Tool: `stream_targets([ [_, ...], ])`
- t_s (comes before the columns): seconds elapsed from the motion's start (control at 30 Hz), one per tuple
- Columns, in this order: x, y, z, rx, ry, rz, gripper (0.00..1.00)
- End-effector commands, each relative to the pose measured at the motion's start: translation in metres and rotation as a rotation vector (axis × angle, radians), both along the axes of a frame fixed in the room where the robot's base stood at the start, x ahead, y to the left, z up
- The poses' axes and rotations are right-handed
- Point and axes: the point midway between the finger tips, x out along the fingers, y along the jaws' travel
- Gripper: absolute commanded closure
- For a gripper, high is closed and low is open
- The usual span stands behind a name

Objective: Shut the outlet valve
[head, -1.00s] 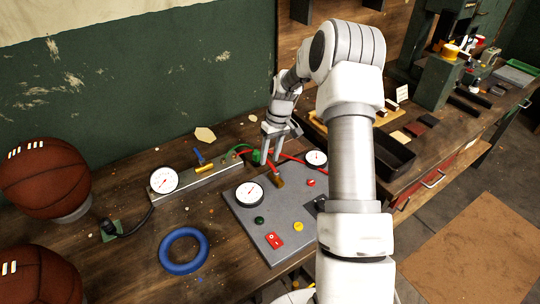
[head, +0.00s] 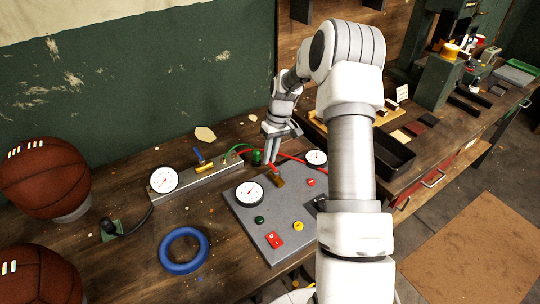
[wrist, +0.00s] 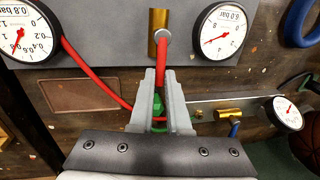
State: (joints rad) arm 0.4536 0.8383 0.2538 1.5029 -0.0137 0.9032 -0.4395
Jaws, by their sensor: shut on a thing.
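A brass valve (head: 279,182) sits at the back of the grey panel (head: 237,219), between two white dial gauges. In the wrist view the brass valve body (wrist: 157,32) has a round grey pivot and a straight red lever (wrist: 161,76) pointing toward my gripper. My gripper (wrist: 160,72) is shut on the red lever, one finger on each side. In the head view my gripper (head: 271,162) points down just behind the brass valve, and its fingers hide most of the lever. The wrist view gauges read near 6.0 bar (wrist: 221,36) and 0.8 bar (wrist: 22,34).
A second brass valve (head: 205,167) with a blue lever stands on a metal bar at left. Red and green hoses run close behind my fingers, near a green fitting (head: 257,157). A blue ring (head: 163,250), basketballs (head: 45,178) and a black tray (head: 393,157) lie around.

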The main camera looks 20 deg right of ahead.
Motion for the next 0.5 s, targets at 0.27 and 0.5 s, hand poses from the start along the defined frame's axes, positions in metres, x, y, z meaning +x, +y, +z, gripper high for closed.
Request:
stream_targets([
  [0.27,0.000,-0.006,-0.001,-0.002,-0.001,-0.130,1.00],
  [0.5,-0.002,-0.016,-0.001,-0.003,-0.002,-0.338,1.00],
])
